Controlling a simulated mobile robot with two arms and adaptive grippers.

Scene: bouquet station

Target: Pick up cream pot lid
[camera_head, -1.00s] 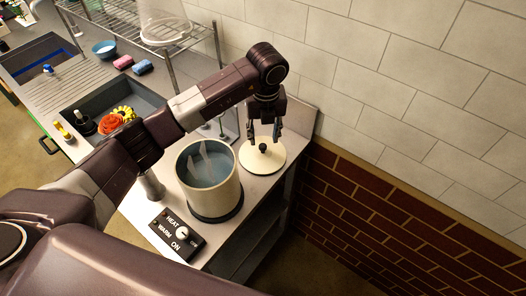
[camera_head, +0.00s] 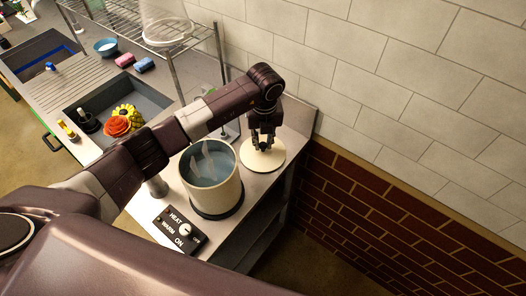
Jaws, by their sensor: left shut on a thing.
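The cream pot lid (camera_head: 265,160) is a flat round disc with a dark knob, lying on the counter by the wall. My left gripper (camera_head: 262,146) is above it with its fingers shut on the knob, which the fingers mostly hide. The cream pot (camera_head: 212,192) stands open just left of the lid, with bluish liquid and pale shapes inside. My right gripper is not in view.
A heat control box (camera_head: 179,230) sits in front of the pot. A sink (camera_head: 143,93) with red and yellow flowers lies to the left. A wire shelf (camera_head: 118,22) and the tiled wall (camera_head: 400,80) bound the back.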

